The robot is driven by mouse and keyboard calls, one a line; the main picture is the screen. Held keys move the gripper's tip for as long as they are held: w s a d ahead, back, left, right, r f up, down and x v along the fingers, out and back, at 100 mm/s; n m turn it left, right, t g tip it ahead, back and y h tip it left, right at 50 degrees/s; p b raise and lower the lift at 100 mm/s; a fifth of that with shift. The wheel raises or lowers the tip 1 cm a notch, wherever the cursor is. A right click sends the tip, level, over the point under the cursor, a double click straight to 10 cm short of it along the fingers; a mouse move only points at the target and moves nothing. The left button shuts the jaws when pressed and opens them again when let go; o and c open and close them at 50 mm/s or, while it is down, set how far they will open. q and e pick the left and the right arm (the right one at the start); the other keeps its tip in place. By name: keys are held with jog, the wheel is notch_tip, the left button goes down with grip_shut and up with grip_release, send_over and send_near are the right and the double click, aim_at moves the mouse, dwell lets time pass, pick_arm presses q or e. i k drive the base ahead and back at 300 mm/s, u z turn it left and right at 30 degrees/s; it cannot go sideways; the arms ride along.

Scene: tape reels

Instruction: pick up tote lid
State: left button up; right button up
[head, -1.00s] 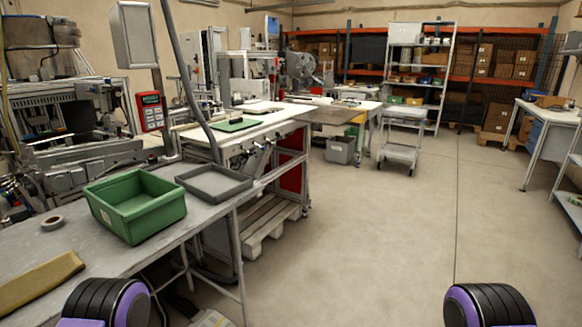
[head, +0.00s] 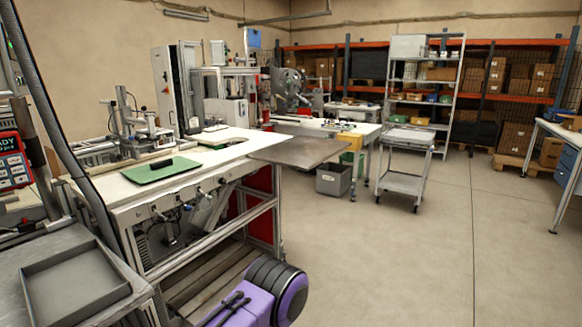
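A shallow dark grey rectangular piece with a raised rim (head: 72,290), which looks like the tote lid, lies on the grey workbench at the lower left. Its lower part is cut off by the picture's edge. Nothing is seen touching it. A purple and black link of one of my arms shows at the bottom middle, to the right of the lid and apart from it in the picture. Neither gripper is in view.
A white-topped work table (head: 190,165) with a green mat (head: 160,171) stands beyond the lid. A grey bin (head: 334,179) and a wheeled cart (head: 408,165) stand further back. The floor (head: 420,255) on the right is clear.

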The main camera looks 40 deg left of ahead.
aim_at(147, 173)
jog(key=u, duration=0.2)
jog(key=i, duration=1.25)
jog(key=u, duration=1.3)
jog(key=i, duration=0.9)
jog(key=u, duration=0.9)
